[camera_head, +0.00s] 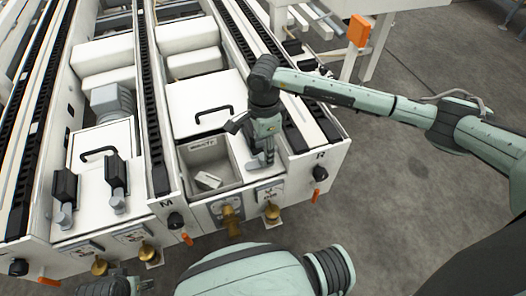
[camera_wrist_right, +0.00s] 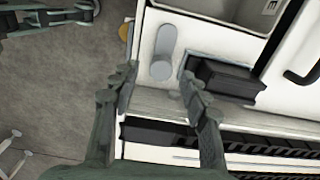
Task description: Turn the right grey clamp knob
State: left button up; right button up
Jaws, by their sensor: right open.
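The right grey clamp knob (camera_wrist_right: 163,55) is a rounded grey lever on the white machine top, beside a black clamp block (camera_wrist_right: 225,80). In the head view the knob (camera_head: 256,163) shows just below my right gripper (camera_head: 251,140), partly covered by it. In the wrist view my right gripper (camera_wrist_right: 160,82) is open and empty, with one finger on each side of the knob's line. The knob lies between and just beyond the fingertips; I cannot tell whether they touch. Part of my left gripper (camera_head: 105,287) shows at the bottom edge of the head view, cut off.
An open grey bin (camera_head: 222,177) with a small white piece in it is left of the knob. A white lid with a black handle (camera_head: 213,112) lies behind. Two black clamps with grey knobs (camera_head: 65,215) stand on the left section. Brass knobs (camera_head: 272,211) line the front. Grey floor is clear at right.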

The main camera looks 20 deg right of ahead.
aim_at(258, 162)
jog(key=shift+f, duration=1.4)
grip_shut()
